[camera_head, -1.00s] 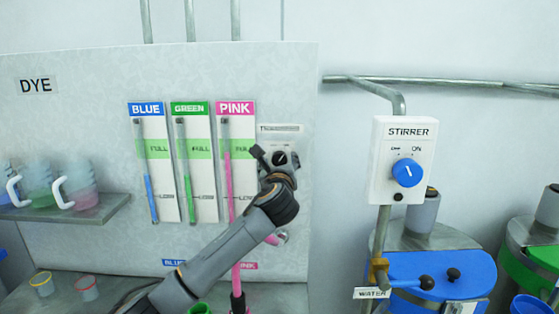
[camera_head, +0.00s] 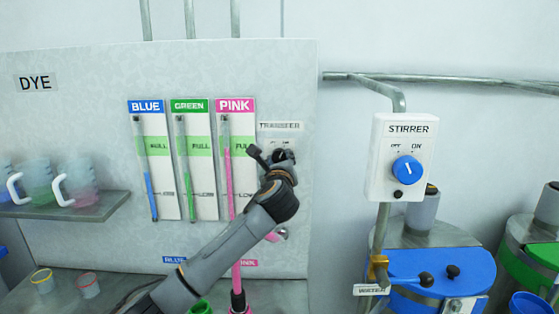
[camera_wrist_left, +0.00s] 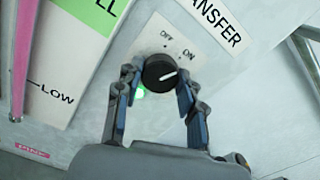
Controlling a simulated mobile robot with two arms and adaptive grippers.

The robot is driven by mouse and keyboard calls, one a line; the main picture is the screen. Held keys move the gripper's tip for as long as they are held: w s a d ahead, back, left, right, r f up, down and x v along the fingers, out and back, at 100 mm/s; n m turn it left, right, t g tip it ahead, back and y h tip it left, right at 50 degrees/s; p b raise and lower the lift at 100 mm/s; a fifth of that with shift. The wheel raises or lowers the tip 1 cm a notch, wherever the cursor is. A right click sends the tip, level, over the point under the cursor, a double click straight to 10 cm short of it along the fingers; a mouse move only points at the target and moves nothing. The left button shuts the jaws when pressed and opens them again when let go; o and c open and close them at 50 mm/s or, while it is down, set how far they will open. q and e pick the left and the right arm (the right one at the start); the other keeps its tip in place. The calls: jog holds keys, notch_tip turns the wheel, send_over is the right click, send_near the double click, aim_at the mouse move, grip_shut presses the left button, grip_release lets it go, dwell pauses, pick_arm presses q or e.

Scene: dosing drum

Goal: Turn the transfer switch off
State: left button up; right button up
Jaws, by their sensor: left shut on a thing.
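The transfer switch is a round black knob (camera_wrist_left: 160,72) on a light plate, marked OFF and ON, under the TRANSFER label (camera_head: 280,126). In the left wrist view its white pointer line aims to the right, toward the ON side. A green light glows beside the knob. My left gripper (camera_wrist_left: 158,82) has one finger on each side of the knob and is shut on it. In the head view my left gripper (camera_head: 270,161) is at the panel and partly hides the switch. My right gripper is not in view.
BLUE, GREEN and PINK level gauges (camera_head: 236,180) stand just left of the switch. A shelf (camera_head: 100,207) with cups is farther left. A STIRRER box (camera_head: 402,158) with a blue knob stands to the right, above a blue-lidded drum (camera_head: 440,272).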

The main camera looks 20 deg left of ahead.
pick_arm(q)
jog(key=n, duration=0.5)
jog(key=n+b, duration=0.1)
jog(key=n, duration=0.4)
jog(key=shift+n, duration=0.3)
dwell(0.4)
jog(key=o, duration=1.2)
jog(key=v, duration=1.2)
